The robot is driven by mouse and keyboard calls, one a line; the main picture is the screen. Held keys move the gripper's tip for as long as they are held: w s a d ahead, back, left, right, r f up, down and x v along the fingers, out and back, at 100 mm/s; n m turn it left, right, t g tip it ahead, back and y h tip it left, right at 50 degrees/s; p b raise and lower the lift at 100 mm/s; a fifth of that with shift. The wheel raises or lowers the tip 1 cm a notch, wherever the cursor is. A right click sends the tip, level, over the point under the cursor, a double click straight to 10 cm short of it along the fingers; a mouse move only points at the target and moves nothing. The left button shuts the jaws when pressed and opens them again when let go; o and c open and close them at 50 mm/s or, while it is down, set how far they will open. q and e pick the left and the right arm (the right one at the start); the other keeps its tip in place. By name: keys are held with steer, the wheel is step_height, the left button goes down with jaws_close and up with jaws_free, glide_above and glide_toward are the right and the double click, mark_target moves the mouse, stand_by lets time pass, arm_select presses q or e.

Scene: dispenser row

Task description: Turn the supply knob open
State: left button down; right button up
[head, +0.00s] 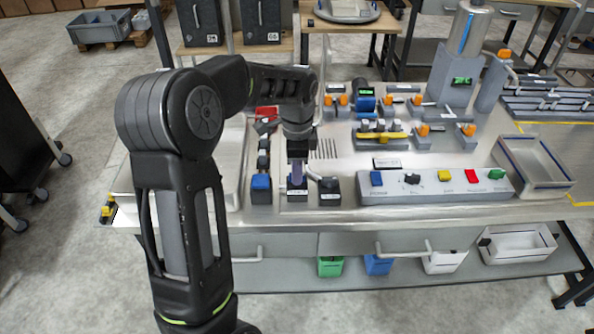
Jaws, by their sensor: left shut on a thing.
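My left gripper (297,174) points straight down over the middle one of three small dark blocks at the front of the steel bench. It is shut on what looks like the supply knob on top of this middle block (297,196). The fingers hide most of the knob, so I cannot tell how it is turned. My right gripper is not in view.
A blue-topped block (261,183) stands close left of the gripper, a dark block with a grey lever (330,186) close right. A grey button panel (435,187) is further right. A metal tray (535,163) sits at the bench's right. Orange-knobbed fixtures (422,131) stand behind.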

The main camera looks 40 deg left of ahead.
arm_select(q)
steer(key=shift+n, duration=0.3)
stand_by(0.4)
steer(key=n+b, duration=0.1)
steer(key=n, duration=0.2)
steer(key=shift+n, duration=0.4)
steer(key=n, duration=0.4)
steer(key=shift+n, duration=0.3)
steer(key=n, duration=0.4)
steer(key=shift+n+b, duration=0.3)
steer(key=shift+b, duration=0.1)
steer(key=shift+n, duration=2.2)
steer(key=c, duration=1.4)
jaws_free()
steer(key=shift+c, duration=0.2)
